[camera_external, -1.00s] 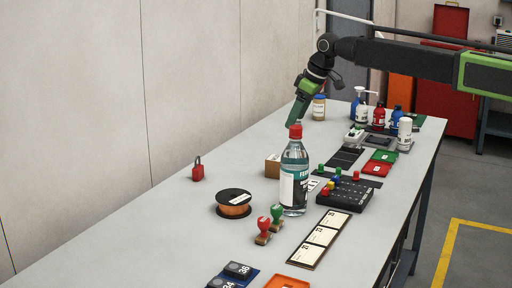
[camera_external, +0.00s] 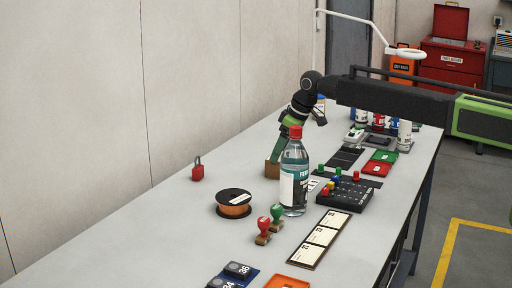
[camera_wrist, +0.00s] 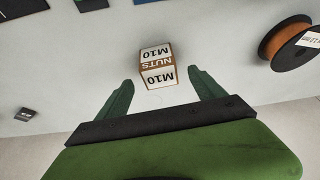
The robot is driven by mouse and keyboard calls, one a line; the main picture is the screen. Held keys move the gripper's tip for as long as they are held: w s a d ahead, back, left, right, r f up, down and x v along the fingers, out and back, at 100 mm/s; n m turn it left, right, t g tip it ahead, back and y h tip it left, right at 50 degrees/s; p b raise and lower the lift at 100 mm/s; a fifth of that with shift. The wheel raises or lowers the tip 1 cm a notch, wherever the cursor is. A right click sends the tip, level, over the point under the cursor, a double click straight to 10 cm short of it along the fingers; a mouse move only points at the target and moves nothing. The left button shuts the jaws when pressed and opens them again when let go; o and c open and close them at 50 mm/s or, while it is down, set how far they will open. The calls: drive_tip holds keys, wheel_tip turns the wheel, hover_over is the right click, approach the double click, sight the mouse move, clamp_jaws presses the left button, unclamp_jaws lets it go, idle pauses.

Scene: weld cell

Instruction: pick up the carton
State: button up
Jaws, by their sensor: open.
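The carton (camera_wrist: 157,66) is a small brown box with white labels reading M10 NUTS. In the wrist view it lies just beyond and between the tips of my open gripper (camera_wrist: 157,82), with nothing between the fingers. In the external view the carton (camera_external: 271,170) stands on the table behind the bottle, partly hidden. There my gripper (camera_external: 277,155) points down just above or at the carton; the bottle hides part of it, and I cannot tell whether they touch.
A clear bottle with a red cap (camera_external: 294,175) stands close in front of the carton. An orange spool (camera_external: 234,205), a red padlock (camera_external: 197,170), two stamps (camera_external: 270,225) and a black button box (camera_external: 343,196) are nearby. The table (camera_external: 150,225) is clear at the left.

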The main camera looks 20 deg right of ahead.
sight(276, 166)
drive_tip(key=b+x, duration=0.4)
drive_tip(key=x, duration=0.1)
drive_tip(key=shift+f+b, duration=0.15)
drive_tip(key=shift+b, duration=0.2)
clamp_jaws()
